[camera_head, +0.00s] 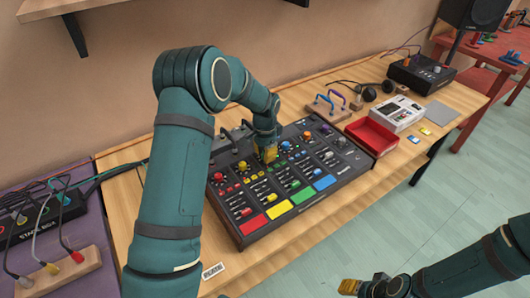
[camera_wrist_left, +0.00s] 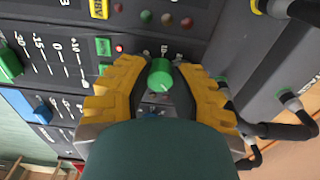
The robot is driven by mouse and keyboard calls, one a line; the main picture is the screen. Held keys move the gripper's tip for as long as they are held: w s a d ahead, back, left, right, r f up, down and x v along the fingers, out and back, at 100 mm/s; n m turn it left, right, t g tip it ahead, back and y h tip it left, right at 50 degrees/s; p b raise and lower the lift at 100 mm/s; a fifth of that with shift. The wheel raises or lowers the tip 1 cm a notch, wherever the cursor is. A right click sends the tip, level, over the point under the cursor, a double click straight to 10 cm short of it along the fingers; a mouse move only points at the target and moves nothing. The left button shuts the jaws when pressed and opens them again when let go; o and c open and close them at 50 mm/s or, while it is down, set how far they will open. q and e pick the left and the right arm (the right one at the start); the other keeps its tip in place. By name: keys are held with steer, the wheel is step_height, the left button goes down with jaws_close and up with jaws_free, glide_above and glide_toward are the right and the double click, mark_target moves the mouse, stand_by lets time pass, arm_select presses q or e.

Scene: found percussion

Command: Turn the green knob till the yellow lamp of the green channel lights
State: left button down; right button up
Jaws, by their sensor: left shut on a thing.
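The mixer (camera_head: 312,215) stands on the wooden table with red, yellow, green and blue channels. My left gripper (camera_head: 268,155) reaches down onto its knob area. In the left wrist view the green knob (camera_wrist_left: 160,74) sits between the yellow fingertips of my left gripper (camera_wrist_left: 160,84), which are shut on its sides. Above the knob is a row of small lamps; the middle, yellowish lamp (camera_wrist_left: 167,19) looks dull and unlit. In the head view my gripper hides the knob. My right gripper (camera_head: 352,287) is away from the mixer at the bottom edge; its opening is unclear.
Right of the mixer are a red tray (camera_head: 371,136), a white device (camera_head: 397,113) and headphones (camera_head: 369,92). Black plugs and cables (camera_wrist_left: 285,98) stand close beside my left fingers. A stage box (camera_head: 42,220) with cables sits at the left.

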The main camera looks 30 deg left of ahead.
arm_select(q)
steer(key=shift+m, duration=0.7)
steer(key=c, duration=0.8)
jaws_free()
steer(key=shift+o, duration=0.2)
step_height(320, 180, up, 12)
